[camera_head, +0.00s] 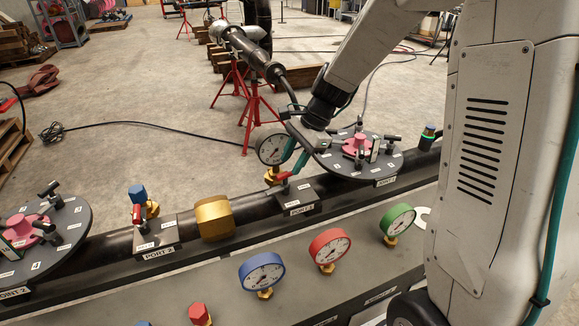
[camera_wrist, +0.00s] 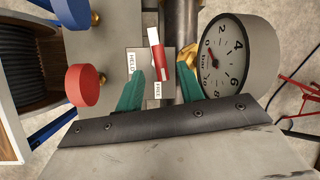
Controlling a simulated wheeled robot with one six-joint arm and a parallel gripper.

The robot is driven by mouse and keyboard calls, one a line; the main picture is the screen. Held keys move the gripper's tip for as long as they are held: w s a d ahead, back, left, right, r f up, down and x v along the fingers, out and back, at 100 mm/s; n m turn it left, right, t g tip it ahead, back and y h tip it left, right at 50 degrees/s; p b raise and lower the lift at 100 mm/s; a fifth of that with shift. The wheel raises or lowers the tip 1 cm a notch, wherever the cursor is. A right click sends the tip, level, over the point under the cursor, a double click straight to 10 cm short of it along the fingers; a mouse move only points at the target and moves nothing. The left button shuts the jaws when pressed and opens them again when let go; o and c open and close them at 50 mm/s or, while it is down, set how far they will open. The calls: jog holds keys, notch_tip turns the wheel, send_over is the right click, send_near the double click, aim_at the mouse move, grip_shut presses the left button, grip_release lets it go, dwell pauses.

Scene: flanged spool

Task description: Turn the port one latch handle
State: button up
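The port one latch handle (camera_head: 283,176) is a red lever on a dark block (camera_head: 318,190) labelled PORT 1, on the black pipe. In the wrist view the red handle (camera_wrist: 159,62) has a pale end and stands beside the labels HELD (camera_wrist: 131,63) and FREE (camera_wrist: 157,90). My gripper (camera_head: 291,163) is over the block from above and behind. In the wrist view its teal fingers (camera_wrist: 162,78) are apart, with the handle in line with the gap. I cannot tell whether the handle is between the tips or just beyond them.
A white-faced gauge (camera_head: 271,149) stands close behind the handle, large in the wrist view (camera_wrist: 232,58). The pink-hubbed JOINT 1 flange (camera_head: 335,163) is to the right. Red (camera_head: 329,246), blue (camera_head: 261,270) and green (camera_head: 397,221) gauges stand in front. PORT 2 (camera_head: 156,235) is left.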

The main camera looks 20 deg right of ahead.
jog(key=shift+v, duration=2.3)
